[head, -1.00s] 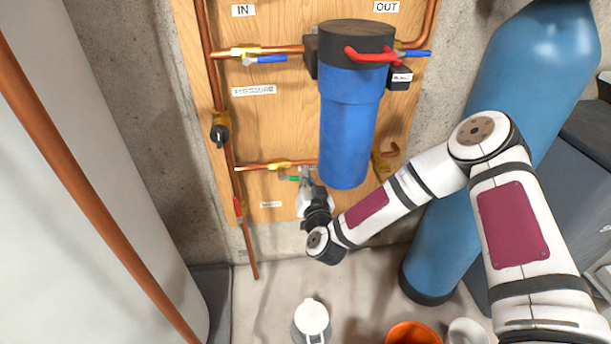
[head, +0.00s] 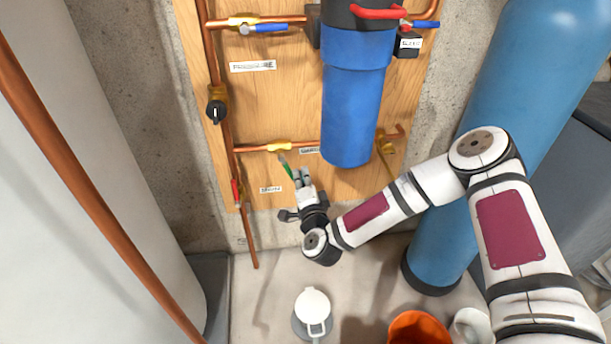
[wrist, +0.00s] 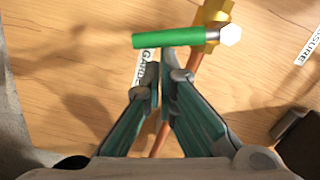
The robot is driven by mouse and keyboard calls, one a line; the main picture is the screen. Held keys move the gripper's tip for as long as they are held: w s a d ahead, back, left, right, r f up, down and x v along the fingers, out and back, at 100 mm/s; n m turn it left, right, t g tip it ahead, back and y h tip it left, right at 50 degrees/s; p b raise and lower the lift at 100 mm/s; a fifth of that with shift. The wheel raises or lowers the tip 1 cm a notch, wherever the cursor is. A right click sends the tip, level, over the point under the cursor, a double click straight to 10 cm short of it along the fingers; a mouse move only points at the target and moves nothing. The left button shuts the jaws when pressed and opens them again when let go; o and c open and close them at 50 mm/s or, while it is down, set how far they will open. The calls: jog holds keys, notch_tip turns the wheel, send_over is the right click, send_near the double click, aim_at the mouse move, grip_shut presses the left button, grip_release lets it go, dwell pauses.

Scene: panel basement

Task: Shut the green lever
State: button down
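The green lever (head: 287,168) sits on a brass valve (head: 279,147) in the lower copper pipe on the wooden board. It hangs down and slightly right, across the pipe's line. In the wrist view the green lever (wrist: 168,38) lies crosswise above my fingertips, with its hex nut at the right end beside the brass valve (wrist: 215,10). My gripper (head: 302,175) is just right of the lever's lower end. In the wrist view my gripper (wrist: 161,80) has its fingers almost together, with nothing seen between them. Whether a finger touches the lever is unclear.
A blue filter housing (head: 352,95) hangs above right of my gripper. A red lever (head: 237,191) and a black-handled valve (head: 215,111) are on the left pipe. A white-lidded container (head: 313,307) and an orange bucket (head: 418,330) stand on the floor.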

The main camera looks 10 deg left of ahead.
jog(key=shift+s+a+f+m+b, duration=0.25)
jog(key=shift+a+f+m+b, duration=0.35)
jog(key=shift+a+m, duration=0.4)
jog(key=shift+f, duration=0.1)
jog(key=shift+s+d, duration=0.1)
jog(key=shift+s, duration=0.05)
